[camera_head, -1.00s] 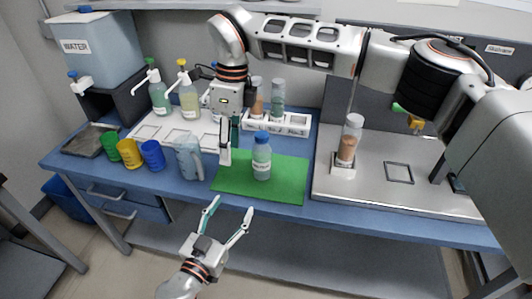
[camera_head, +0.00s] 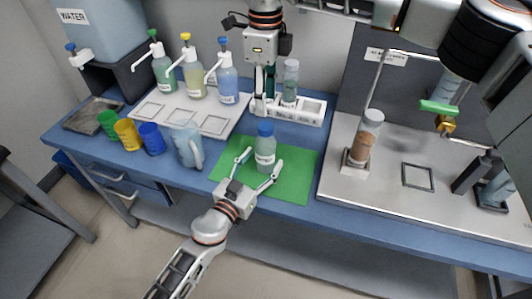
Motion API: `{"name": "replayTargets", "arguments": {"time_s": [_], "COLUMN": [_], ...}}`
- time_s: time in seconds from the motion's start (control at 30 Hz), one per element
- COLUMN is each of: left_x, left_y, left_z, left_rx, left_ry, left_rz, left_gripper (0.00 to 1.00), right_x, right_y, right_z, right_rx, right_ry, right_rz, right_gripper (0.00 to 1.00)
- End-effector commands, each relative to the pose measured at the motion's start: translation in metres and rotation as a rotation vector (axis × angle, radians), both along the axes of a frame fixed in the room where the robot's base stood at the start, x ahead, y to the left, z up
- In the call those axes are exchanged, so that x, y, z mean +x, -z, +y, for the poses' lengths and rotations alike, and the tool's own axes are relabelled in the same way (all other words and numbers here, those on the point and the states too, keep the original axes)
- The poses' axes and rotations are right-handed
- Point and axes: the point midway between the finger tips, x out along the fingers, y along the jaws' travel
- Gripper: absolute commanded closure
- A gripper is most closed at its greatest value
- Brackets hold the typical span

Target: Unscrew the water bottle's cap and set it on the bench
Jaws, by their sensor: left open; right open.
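The water bottle (camera_head: 265,152) stands upright on the green mat (camera_head: 302,166) with its blue cap (camera_head: 265,130) on. My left gripper (camera_head: 263,158) is open, with one finger on each side of the bottle's lower body. I cannot tell whether the fingers touch it. My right gripper (camera_head: 263,105) is open and empty, pointing down above and behind the bottle, in front of the white rack in the picture. The cap is clear of it.
A white rack (camera_head: 312,110) with a tube stands behind the mat. Pump bottles (camera_head: 194,82) are at the back left. A pale blue jug (camera_head: 186,146) and coloured cups (camera_head: 127,134) stand left. A tube of brown grains (camera_head: 366,139) stands right. The mat's right part is clear.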

Motion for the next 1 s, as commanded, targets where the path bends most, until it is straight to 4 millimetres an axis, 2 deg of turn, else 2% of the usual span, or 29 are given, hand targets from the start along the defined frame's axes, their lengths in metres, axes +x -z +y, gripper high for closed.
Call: {"name": "replayTargets", "arguments": {"time_s": [0.2,0.5,0.53,0.7,0.77,1.0], "left_x": [0.016,0.018,0.018,0.018,0.018,0.018], "left_y": [0.000,0.000,0.000,0.001,0.001,0.001], "left_z": [-0.009,-0.010,-0.010,-0.010,-0.010,-0.010], "left_rx": [-0.001,0.000,0.000,0.000,0.000,0.000], "left_ry": [-0.001,0.000,0.000,0.000,0.000,0.000], "left_rz": [0.002,0.001,0.001,0.001,0.001,0.001], "left_gripper": [0.39,0.39,0.41,0.85,0.98,1.00], "right_x": [0.000,0.000,0.000,0.000,0.000,0.000], "right_y": [0.000,0.000,0.000,0.000,0.000,0.000], "right_z": [0.000,0.000,0.000,0.000,0.000,0.000], "right_rx": [0.000,0.000,0.000,0.000,0.000,0.000], "right_ry": [0.000,0.000,0.000,0.000,0.000,0.081], "right_rz": [0.000,0.001,0.001,0.001,0.001,0.001], "right_gripper": [0.59,0.59,0.59,0.59,0.59,0.59]}}
